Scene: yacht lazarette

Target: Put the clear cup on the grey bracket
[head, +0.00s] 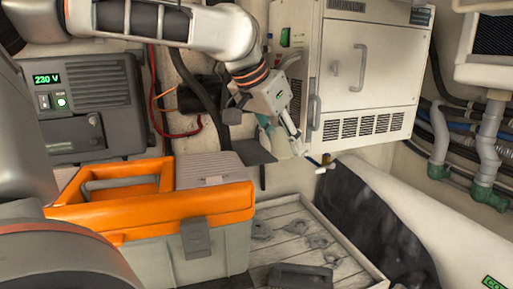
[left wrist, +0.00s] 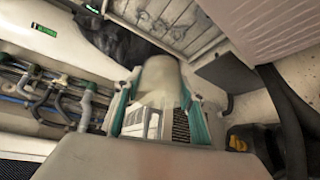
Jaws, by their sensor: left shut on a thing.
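My left gripper (head: 281,146) is shut on the clear cup (head: 283,149), in front of the white cabinet's lower left. In the left wrist view the cup (left wrist: 160,75) is a pale, see-through shape between the two teal-padded fingers of the gripper (left wrist: 158,103). The grey bracket (head: 252,152) is a dark flat piece on the wall, just left of the cup in the head view. In the left wrist view the bracket (left wrist: 225,72) is right of the cup, apart from it there. My right gripper is not in view.
An orange and grey toolbox (head: 215,250) stands in front of the bracket. A slatted tray (head: 340,235) lies to its right. The white cabinet (head: 370,75) is behind the gripper. A small pipe fitting (head: 322,163) sits right of the cup. Hoses and pipes line the far right.

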